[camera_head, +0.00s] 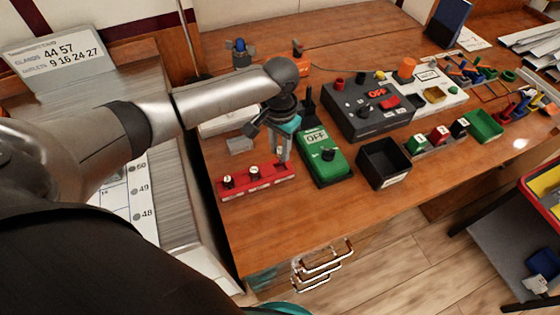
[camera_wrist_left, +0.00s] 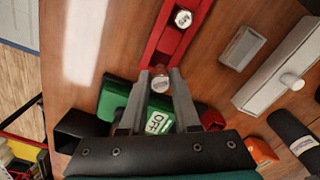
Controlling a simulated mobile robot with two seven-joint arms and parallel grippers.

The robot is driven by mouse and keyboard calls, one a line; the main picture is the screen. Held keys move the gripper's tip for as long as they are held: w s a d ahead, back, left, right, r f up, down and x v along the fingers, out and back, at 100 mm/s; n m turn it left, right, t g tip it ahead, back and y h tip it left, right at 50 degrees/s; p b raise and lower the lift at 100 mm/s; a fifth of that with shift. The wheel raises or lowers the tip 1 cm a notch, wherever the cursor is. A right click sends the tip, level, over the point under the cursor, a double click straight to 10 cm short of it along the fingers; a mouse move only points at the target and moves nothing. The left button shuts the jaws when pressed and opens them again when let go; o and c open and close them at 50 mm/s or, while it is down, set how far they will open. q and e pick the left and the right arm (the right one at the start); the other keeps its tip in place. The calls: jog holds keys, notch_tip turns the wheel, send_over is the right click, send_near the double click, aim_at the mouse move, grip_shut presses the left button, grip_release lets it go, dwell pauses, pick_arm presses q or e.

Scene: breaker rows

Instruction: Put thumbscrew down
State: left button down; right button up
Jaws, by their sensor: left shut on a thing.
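My left gripper (camera_head: 282,158) is over the right end of a red rack (camera_head: 240,187) on the wooden bench. In the left wrist view its fingers (camera_wrist_left: 160,76) are shut on a small thumbscrew (camera_wrist_left: 160,83), held between the tips. The red rack (camera_wrist_left: 168,42) lies just beyond the tips. A light knob-like part (camera_wrist_left: 183,18) stands in it, and a dark-based knob (camera_head: 228,181) and another (camera_head: 254,172) show in the head view. I cannot tell whether the thumbscrew touches the rack. My right gripper is out of view.
A green box marked OFF (camera_head: 324,160) stands close to the right of the gripper, with a black open bin (camera_head: 384,160) beside it. A dark control box (camera_head: 365,105) is behind. A small grey block (camera_head: 238,145) lies behind the rack. The bench front is clear.

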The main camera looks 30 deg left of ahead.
aim_at(280, 162)
pick_arm(q)
jog(key=shift+f, duration=0.65)
notch_tip(280, 162, down, 3)
jog(key=shift+r+b, duration=0.15)
jog(key=shift+b, duration=0.5)
jog(key=shift+f, duration=0.25)
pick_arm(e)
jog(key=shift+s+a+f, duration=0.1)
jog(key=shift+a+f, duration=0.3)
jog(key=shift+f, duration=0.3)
pick_arm(q)
jog(key=shift+f, duration=0.15)
jog(key=c, duration=0.6)
grip_release()
jog(key=shift+c, duration=0.2)
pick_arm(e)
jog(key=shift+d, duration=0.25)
pick_arm(q)
notch_tip(280, 162, up, 12)
jog(key=p, duration=0.3)
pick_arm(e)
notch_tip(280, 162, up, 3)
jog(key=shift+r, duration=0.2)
